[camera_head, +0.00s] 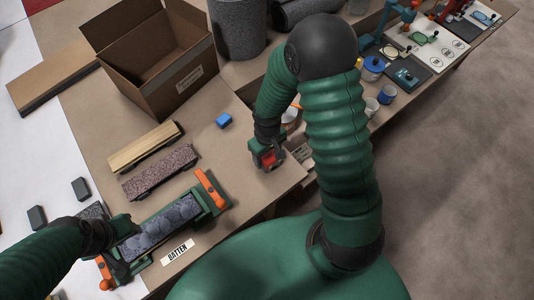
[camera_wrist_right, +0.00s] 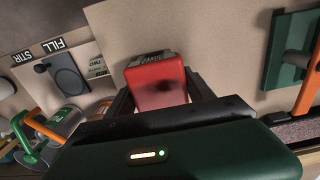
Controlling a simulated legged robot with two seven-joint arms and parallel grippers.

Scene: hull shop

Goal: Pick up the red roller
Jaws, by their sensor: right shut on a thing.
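The red roller (camera_head: 267,158) is between the fingers of my right gripper (camera_head: 265,150), low over or at the right edge of the brown table. In the right wrist view it shows as a red block-like body (camera_wrist_right: 156,88) with a grey end, with a dark finger on each side of it. My right gripper is shut on it. My left gripper (camera_head: 122,228) is at the left end of the grey patterned block in the green clamp frame. Its fingertips are partly hidden, and I cannot tell whether it is open or shut.
The green clamp frame with orange handles (camera_head: 211,190) stands by the BATTEN label (camera_head: 177,252). A wooden batten (camera_head: 145,147), a speckled block (camera_head: 160,172) and a blue block (camera_head: 223,120) lie nearby. An open cardboard box (camera_head: 160,85) stands behind. Cups (camera_head: 387,95) stand right of my right arm.

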